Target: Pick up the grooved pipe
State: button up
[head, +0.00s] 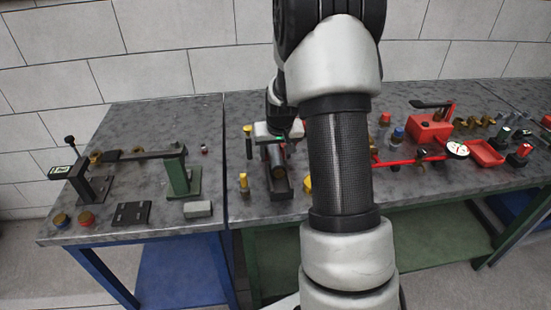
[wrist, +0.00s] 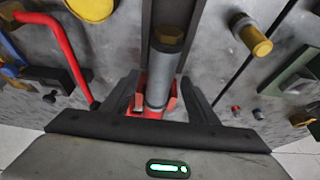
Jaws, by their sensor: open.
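The grooved pipe appears to be the grey cylinder (wrist: 163,72) with a brass hex end, seen in the middle of the wrist view. It lies in a dark channel-like holder, with red pads (wrist: 171,103) beside its near end. My gripper (wrist: 162,82) is open, one dark finger on each side of the pipe, with gaps showing between fingers and pipe. In the head view my gripper (head: 277,140) is over the holder, and the pipe (head: 277,157) shows partly below it.
A brass-topped fitting (head: 244,182) stands left of the holder, and a yellow piece (head: 308,184) lies to its right. A red bar (wrist: 65,55) runs along the left in the wrist view. A stand with a green post (head: 181,175) is on the left table.

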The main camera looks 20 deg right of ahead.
grip_shut()
jog(key=shift+r, duration=0.1)
jog(key=shift+r, duration=0.15)
